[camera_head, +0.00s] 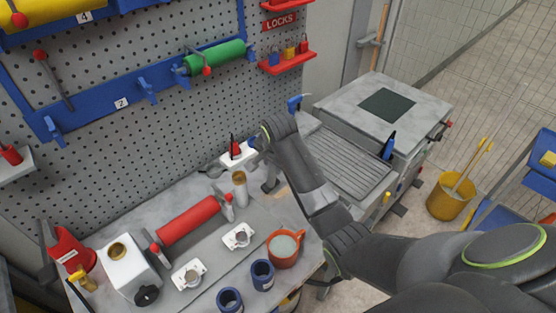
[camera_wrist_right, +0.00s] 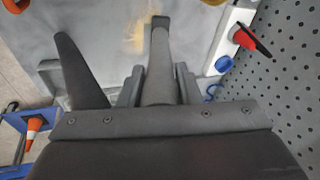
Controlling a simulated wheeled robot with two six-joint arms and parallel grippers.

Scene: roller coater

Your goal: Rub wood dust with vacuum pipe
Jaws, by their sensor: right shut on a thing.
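My right gripper (camera_wrist_right: 160,82) is shut around a dark grey vacuum pipe (camera_wrist_right: 160,52), which points away from it over the bench top. The pipe's end lies right beside a tan patch of wood dust (camera_wrist_right: 134,38) on the grey surface; I cannot tell whether it touches the surface. In the head view the right arm reaches in from the lower right, and the right gripper (camera_head: 268,172) hangs at the bench's back, mostly hidden by my wrist. A tan patch of dust (camera_head: 282,192) shows just beside it. My left gripper is not in view.
The bench holds a red roller (camera_head: 188,220), a white block (camera_head: 128,270), an orange cup (camera_head: 284,247) and blue cups (camera_head: 262,274). A pegboard (camera_head: 150,130) rises behind. A white holder (camera_wrist_right: 228,42) stands right of the pipe. A grey machine (camera_head: 370,130) stands to the right.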

